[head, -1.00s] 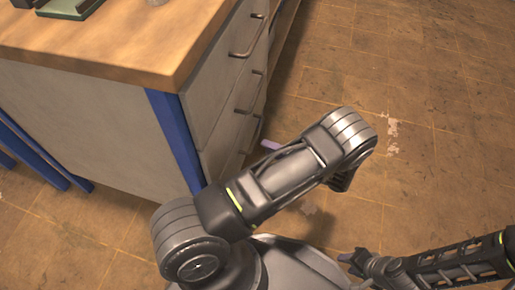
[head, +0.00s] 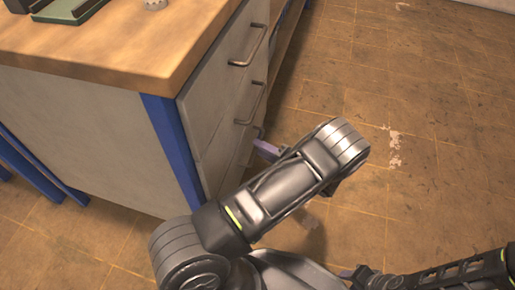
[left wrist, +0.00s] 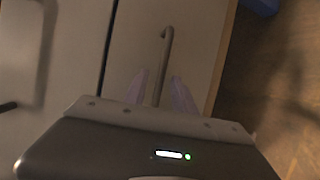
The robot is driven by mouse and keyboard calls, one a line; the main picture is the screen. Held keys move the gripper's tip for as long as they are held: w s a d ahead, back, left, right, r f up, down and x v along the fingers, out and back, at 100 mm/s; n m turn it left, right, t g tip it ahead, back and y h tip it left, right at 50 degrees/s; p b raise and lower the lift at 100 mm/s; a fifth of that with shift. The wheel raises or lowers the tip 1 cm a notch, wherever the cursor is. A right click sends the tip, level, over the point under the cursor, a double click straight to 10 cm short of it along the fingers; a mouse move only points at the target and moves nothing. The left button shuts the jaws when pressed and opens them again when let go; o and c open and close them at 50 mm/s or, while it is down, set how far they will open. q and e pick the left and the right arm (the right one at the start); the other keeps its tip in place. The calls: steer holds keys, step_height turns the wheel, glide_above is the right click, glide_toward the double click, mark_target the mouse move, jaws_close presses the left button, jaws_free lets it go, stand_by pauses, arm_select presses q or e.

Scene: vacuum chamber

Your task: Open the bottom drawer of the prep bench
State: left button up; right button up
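The prep bench (head: 90,125) stands at the left of the head view, its drawer side facing right. Upper handles show on the drawer fronts, a top one (head: 250,45) and one below it (head: 252,103). The lowest handle (head: 258,132) is mostly hidden near my left gripper (head: 266,149). In the left wrist view a bar handle (left wrist: 165,55) runs between the two pale fingers of my left gripper (left wrist: 158,92). The fingers are apart, with gaps beside the bar. My right gripper (head: 352,272) is low in the head view, only partly visible.
A green tray (head: 70,12) and a small round metal part (head: 155,4) are on the wooden benchtop (head: 120,50). The tiled floor (head: 440,150) to the right of the bench is open. A blue bench leg (head: 172,145) stands at the near corner.

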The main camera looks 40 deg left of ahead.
arm_select(q)
steer(key=shift+a+f, duration=0.2)
steer(key=shift+a, duration=0.75)
steer(key=shift+c, duration=0.3)
jaws_close()
stand_by(0.4)
